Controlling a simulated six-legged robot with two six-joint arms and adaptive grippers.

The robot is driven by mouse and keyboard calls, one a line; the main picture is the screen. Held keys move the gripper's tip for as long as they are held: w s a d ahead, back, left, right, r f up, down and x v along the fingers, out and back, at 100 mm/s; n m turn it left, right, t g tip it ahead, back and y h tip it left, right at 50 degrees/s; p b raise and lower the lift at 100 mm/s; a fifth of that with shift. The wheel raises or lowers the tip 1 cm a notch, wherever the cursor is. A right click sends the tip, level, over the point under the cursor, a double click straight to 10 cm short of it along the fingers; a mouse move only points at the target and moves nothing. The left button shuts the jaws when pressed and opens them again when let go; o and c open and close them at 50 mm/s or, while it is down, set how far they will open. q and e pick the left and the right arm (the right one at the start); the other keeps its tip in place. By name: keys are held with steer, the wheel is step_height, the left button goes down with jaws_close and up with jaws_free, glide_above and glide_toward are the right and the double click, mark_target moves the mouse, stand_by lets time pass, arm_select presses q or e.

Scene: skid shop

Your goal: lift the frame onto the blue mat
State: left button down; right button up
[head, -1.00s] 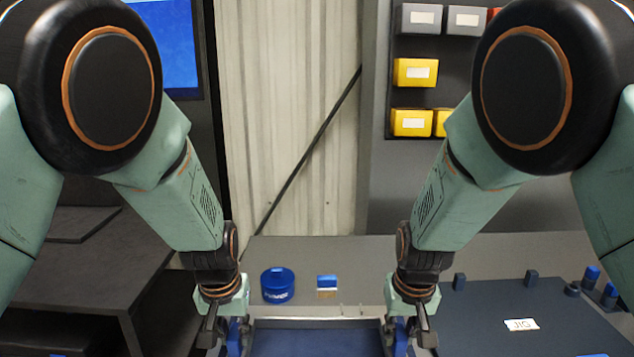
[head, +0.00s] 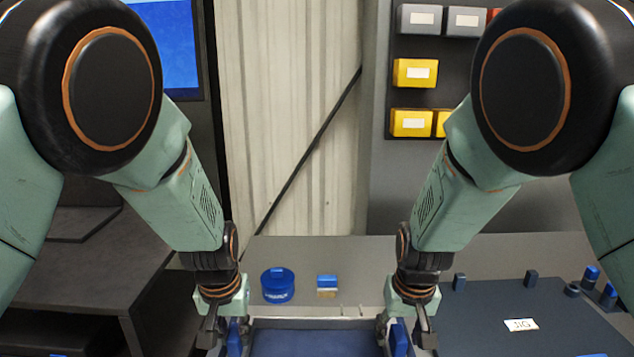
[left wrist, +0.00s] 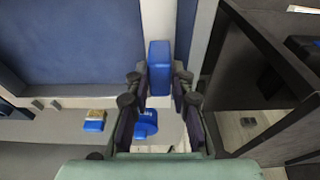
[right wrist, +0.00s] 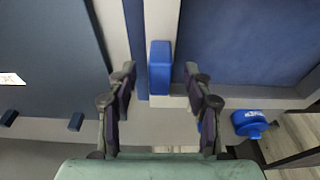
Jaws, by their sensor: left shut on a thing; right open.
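The frame (head: 318,323) is a grey rectangular rim, low in the head view, with a blue upright handle on each side. Dark blue surface (head: 318,344) shows inside it; I cannot tell whether this is the blue mat or the frame's own panel. My left gripper (left wrist: 160,75) is shut on the left blue handle (left wrist: 159,62). My right gripper (right wrist: 160,78) is open, its fingers on either side of the right blue handle (right wrist: 160,66), with gaps to it. The frame's near side is cut off in the head view.
A blue round tin (head: 278,286) and a small blue-and-tan block (head: 327,286) stand on the grey bench behind the frame. A dark jig board (head: 480,315) with pegs and a "JIG" label lies to the right. A dark table (head: 80,260) stands at left.

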arm_select(q)
steer(key=c, duration=1.1)
jaws_free()
steer(key=shift+o, duration=0.3)
steer(key=shift+w+r, duration=0.1)
steer(key=shift+r, duration=0.45)
arm_select(e)
steer(key=shift+w+r, duration=0.1)
steer(key=shift+r, duration=0.5)
arm_select(q)
steer(key=shift+r, duration=2.95)
arm_select(e)
steer(key=shift+r, duration=2.95)
arm_select(q)
steer(key=shift+f, duration=0.1)
arm_select(e)
steer(key=shift+f, duration=0.1)
